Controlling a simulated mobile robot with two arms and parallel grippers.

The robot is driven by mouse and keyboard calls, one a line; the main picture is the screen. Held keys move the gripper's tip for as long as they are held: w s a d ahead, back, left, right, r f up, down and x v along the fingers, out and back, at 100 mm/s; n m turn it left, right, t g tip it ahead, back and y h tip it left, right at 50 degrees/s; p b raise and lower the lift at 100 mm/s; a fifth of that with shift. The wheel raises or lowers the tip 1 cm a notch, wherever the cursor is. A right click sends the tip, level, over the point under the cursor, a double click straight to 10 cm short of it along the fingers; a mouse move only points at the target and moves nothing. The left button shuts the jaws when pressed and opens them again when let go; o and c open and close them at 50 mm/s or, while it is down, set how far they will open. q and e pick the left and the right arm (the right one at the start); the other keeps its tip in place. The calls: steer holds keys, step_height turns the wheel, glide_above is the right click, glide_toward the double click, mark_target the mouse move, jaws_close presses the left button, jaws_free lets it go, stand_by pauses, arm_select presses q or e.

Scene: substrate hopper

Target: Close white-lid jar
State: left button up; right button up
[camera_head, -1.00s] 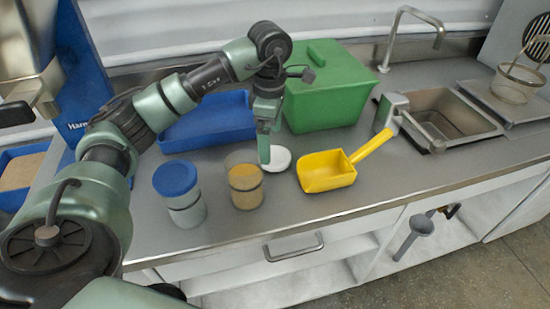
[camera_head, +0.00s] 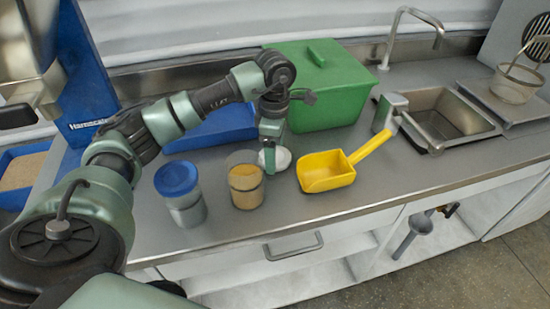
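The white lid (camera_head: 283,159) is on or just above the grey counter, right of and behind the open jar. The jar (camera_head: 246,187) is clear, stands upright without a lid and holds tan material. My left gripper (camera_head: 270,160) points down at the white lid, and a green finger covers part of it. The lid shows on both sides of this finger. The second finger is hidden, so I cannot tell whether the gripper is shut on the lid. My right gripper is out of view.
A blue-lid jar (camera_head: 181,194) stands left of the open jar. A yellow scoop (camera_head: 327,171) lies to the right. A green lidded box (camera_head: 322,100) and a blue tray (camera_head: 214,126) are behind. A sink (camera_head: 446,113) is at right.

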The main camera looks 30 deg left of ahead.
arm_select(q)
steer(key=c, duration=0.4)
steer(key=shift+o, duration=0.2)
step_height(320, 180, up, 8)
steer(key=shift+w+r, duration=0.1)
step_height(320, 180, up, 12)
steer(key=p, duration=0.2)
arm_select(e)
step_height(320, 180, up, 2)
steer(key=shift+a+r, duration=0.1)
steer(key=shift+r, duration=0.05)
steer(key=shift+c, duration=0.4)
